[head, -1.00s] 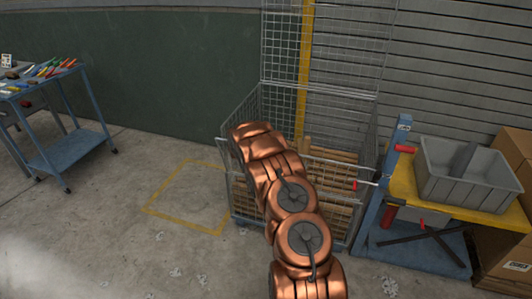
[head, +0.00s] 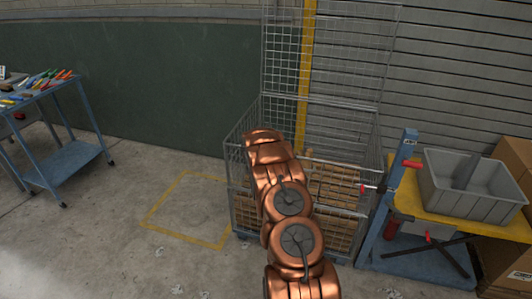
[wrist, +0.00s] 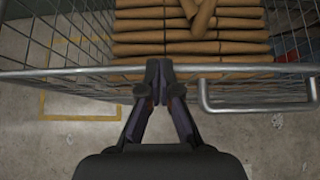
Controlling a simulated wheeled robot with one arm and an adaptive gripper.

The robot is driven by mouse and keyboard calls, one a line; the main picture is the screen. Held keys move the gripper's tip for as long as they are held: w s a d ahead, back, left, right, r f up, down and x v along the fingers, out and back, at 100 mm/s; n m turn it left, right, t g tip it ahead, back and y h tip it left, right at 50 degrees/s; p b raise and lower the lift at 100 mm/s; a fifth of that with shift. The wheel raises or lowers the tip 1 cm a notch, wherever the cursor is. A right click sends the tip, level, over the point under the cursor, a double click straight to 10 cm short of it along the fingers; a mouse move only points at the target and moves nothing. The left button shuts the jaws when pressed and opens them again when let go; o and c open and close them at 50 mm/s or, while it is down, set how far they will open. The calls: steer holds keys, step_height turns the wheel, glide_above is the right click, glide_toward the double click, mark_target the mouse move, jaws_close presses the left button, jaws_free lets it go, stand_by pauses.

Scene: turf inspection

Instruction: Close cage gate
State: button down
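The wire cage (head: 237,205) stands against the shuttered wall with several stacked brown rolls or logs (head: 345,192) inside. Its front panel has a top rail that also shows in the wrist view (wrist: 80,72), with a metal loop handle (wrist: 258,107) right of my gripper. A tall mesh panel (head: 335,50) stands upright above the cage's back. I cannot tell for sure which panel is the gate. My gripper (wrist: 160,66) has its fingertips together, over or against the front rail. Nothing shows between them. In the head view my arm hides the gripper and part of the cage front.
A blue tool trolley (head: 65,165) stands at left. A yellow-topped bench (head: 470,222) with a grey bin (head: 470,187) and red-handled clamps is close to the cage's right. Cardboard boxes (head: 515,150) are at far right.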

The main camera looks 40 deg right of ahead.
steer(key=shift+s+d+f, duration=0.15)
steer(key=shift+s+d, duration=0.3)
steer(key=shift+d, duration=0.1)
steer(key=shift+f+b, duration=0.1)
steer(key=shift+b, duration=0.3)
steer(key=s+a+r+b, duration=0.2)
steer(key=a+r+b, duration=0.3)
steer(key=r, duration=0.5)
steer(key=shift+a, duration=0.75)
steer(key=shift+s+r, duration=0.1)
